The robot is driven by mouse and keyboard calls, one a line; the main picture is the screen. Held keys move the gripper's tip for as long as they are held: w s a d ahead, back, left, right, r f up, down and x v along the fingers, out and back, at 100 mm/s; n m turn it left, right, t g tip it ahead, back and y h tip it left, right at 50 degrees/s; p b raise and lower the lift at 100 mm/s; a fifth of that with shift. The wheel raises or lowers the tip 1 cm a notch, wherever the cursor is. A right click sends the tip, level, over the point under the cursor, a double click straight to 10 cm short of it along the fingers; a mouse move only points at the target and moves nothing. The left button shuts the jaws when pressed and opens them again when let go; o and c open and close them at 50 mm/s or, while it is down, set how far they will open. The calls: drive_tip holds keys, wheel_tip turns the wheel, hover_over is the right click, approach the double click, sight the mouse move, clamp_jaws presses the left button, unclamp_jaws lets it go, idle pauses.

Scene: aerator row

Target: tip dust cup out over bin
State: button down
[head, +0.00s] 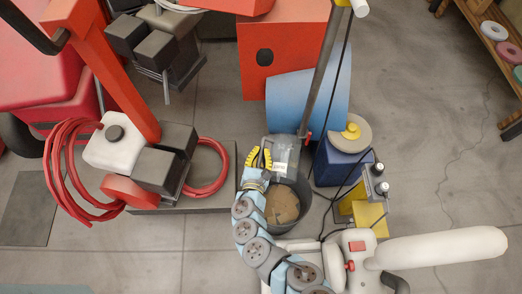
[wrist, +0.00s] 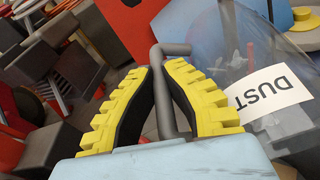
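The dust cup (head: 287,152) is a clear cylinder at the far rim of the bin in the head view. In the wrist view the dust cup (wrist: 275,95) fills the right side, with a white "DUST" label turned at a slant. My gripper (head: 260,158) has yellow ribbed fingers left of the cup. In the wrist view my gripper (wrist: 168,66) has its fingers closed around the cup's grey bar handle (wrist: 161,90). The dark round bin (head: 303,207) lies beneath and nearer, with brown material inside. The cup's contents and exact tilt are unclear.
A blue box with a beige and yellow disc (head: 350,132) stands right of the bin. A yellow block (head: 369,216) is nearby. A grey pole (head: 325,75) rises behind the cup. Red hose coils (head: 68,165) and grey weights lie left.

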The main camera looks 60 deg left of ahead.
drive_tip(key=shift+s+f, duration=0.2)
drive_tip(key=shift+d, duration=0.1)
drive_tip(key=shift+d+t+y, duration=0.1)
drive_tip(key=shift+t+y, duration=0.2)
drive_tip(key=shift+y, duration=0.3)
drive_tip(key=shift+s+d+f+t+y, duration=0.15)
drive_tip(key=shift+d+t+y, duration=0.15)
drive_tip(key=shift+t+y, duration=0.25)
drive_tip(key=shift+s+d+f+y, duration=0.15)
drive_tip(key=shift+s+y, duration=0.1)
drive_tip(key=shift+y, duration=0.2)
drive_tip(key=shift+d+t, duration=0.15)
drive_tip(key=shift+t, duration=0.5)
drive_tip(key=shift+s+d+y, duration=0.1)
drive_tip(key=shift+s+y, duration=0.05)
drive_tip(key=shift+y, duration=0.25)
